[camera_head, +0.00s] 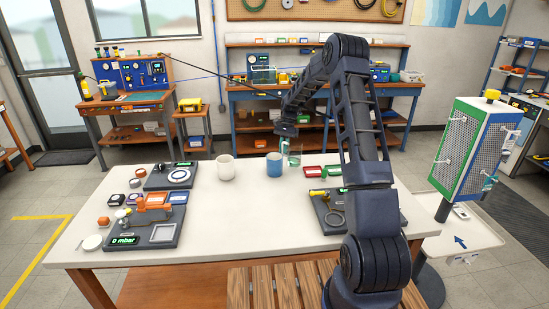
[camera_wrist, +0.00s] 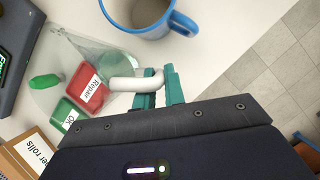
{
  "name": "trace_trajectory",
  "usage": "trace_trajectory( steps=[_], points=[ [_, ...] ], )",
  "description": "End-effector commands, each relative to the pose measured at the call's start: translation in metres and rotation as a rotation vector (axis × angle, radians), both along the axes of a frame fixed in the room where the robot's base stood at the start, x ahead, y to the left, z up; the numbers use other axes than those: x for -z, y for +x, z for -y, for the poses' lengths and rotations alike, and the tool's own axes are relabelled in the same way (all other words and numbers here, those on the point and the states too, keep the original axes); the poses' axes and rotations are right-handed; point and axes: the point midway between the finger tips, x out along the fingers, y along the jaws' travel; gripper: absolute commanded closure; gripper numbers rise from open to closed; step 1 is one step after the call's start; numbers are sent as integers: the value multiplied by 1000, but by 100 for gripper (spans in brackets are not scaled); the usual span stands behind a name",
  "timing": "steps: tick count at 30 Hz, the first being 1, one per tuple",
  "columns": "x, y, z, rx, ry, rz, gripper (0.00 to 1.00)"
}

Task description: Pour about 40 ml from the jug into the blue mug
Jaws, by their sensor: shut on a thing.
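The jug (camera_wrist: 104,62) is clear, with a white handle. My gripper (camera_wrist: 159,71) has teal fingers shut on that handle. In the head view the jug (camera_head: 295,158) is small beside the blue mug, at its right; I cannot tell whether it touches the table. The liquid level in the jug is not clear. The blue mug (camera_head: 274,165) stands upright on the white table. In the wrist view the blue mug (camera_wrist: 178,24) shows part of its pale inside and its handle, close to the jug and apart from the fingers.
A white mug (camera_head: 225,168) stands left of the blue one. Red (camera_wrist: 87,90) and green (camera_wrist: 63,113) labelled trays lie near the jug. Grey test devices (camera_head: 172,176) sit at the left, another (camera_head: 325,212) at the right. The table's (camera_head: 240,220) front middle is clear.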

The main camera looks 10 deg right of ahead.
Motion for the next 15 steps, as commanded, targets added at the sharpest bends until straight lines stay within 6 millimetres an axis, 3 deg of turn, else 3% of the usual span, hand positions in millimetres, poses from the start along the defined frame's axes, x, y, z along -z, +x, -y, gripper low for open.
trace_trajectory(
  steps=[15],
  points=[
    [-1,-1,-5,-3,-69,14,100]
  ],
)
